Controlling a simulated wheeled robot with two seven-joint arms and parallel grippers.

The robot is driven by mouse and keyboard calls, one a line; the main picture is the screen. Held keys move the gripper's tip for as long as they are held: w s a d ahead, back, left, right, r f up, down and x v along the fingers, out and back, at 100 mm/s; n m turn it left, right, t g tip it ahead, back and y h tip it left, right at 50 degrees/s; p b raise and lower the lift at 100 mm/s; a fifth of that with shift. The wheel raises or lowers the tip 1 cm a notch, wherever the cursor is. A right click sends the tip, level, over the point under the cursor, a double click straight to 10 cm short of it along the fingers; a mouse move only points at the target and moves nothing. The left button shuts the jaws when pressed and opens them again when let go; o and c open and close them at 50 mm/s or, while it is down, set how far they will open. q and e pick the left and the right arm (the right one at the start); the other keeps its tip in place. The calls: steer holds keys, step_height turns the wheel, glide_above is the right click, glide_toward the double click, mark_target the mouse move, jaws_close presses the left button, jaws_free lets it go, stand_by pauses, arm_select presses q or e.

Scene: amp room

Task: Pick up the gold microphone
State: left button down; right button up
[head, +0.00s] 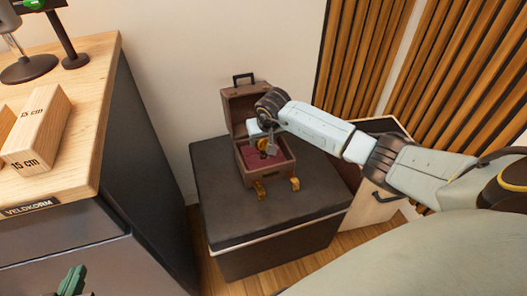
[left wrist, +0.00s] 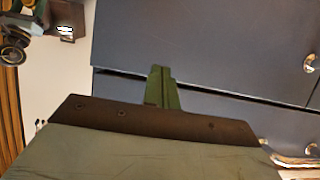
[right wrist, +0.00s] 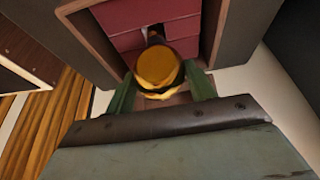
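The gold microphone (right wrist: 158,68) has a round gold head and shows between the green fingers of my right gripper (right wrist: 160,82) in the right wrist view. In the head view the gold microphone (head: 262,144) is small and partly covered by the gripper, over the red-lined brown case (head: 254,171). My right gripper's fingers are spread to either side of the head; whether they touch it is hard to tell. The microphone's lower part is hidden. My left gripper (left wrist: 163,88) is shut and empty in front of dark drawers; its green fingers show at lower left in the head view (head: 72,282).
The case stands open, lid up at the back, gold latches in front, on a dark block (head: 275,218). A wooden-topped cabinet (head: 85,95) with a wooden block (head: 40,130) is at left. A white drawer unit (head: 372,205) stands right, before slatted panels (head: 450,70).

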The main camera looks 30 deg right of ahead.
steer(key=c, duration=0.7)
steer(key=shift+r, duration=0.15)
steer(key=shift+c, duration=0.2)
